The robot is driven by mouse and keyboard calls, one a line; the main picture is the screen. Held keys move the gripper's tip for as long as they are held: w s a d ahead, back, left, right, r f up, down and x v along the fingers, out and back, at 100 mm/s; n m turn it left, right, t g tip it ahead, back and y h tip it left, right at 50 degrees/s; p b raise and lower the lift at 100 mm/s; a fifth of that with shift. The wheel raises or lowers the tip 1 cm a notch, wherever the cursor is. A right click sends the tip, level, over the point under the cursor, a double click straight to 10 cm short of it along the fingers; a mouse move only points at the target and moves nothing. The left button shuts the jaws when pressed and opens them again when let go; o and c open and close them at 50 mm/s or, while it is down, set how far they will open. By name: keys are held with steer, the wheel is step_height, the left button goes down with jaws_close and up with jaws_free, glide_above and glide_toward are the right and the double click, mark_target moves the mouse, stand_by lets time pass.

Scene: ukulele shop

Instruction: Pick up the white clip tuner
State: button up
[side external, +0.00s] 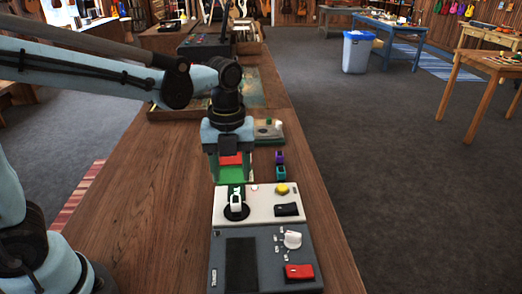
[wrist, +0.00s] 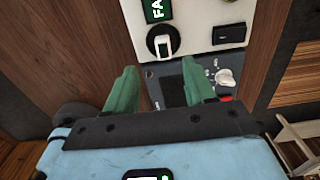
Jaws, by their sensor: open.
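I cannot surely single out the white clip tuner. A small white piece (side external: 236,201) stands on a round black base on the white panel; it also shows in the wrist view (wrist: 162,45), beside a green label, and may be a switch lever. Another small white piece (side external: 278,124) sits on a pale block farther back. My gripper (side external: 231,178) is open and empty, held above the bench near the white panel. Its two green fingers (wrist: 160,85) are apart, with the grey panel visible between and beyond them. The fingers do not appear to touch anything.
The white panel (side external: 262,206) has a yellow button and black switch. The grey panel (side external: 240,283) carries a white knob (side external: 292,239) and red switch (side external: 299,272). Purple (side external: 279,157) and teal (side external: 281,172) small items stand behind. The wooden bench (side external: 140,200) is bare at left.

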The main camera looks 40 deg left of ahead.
mark_target(236, 199)
steer(key=shift+w+d+f, duration=0.1)
steer(key=shift+d+f, duration=0.05)
steer(key=shift+f, duration=2)
steer(key=shift+d+f, duration=0.15)
steer(key=shift+f, duration=2)
jaws_close()
steer(key=shift+r, duration=0.15)
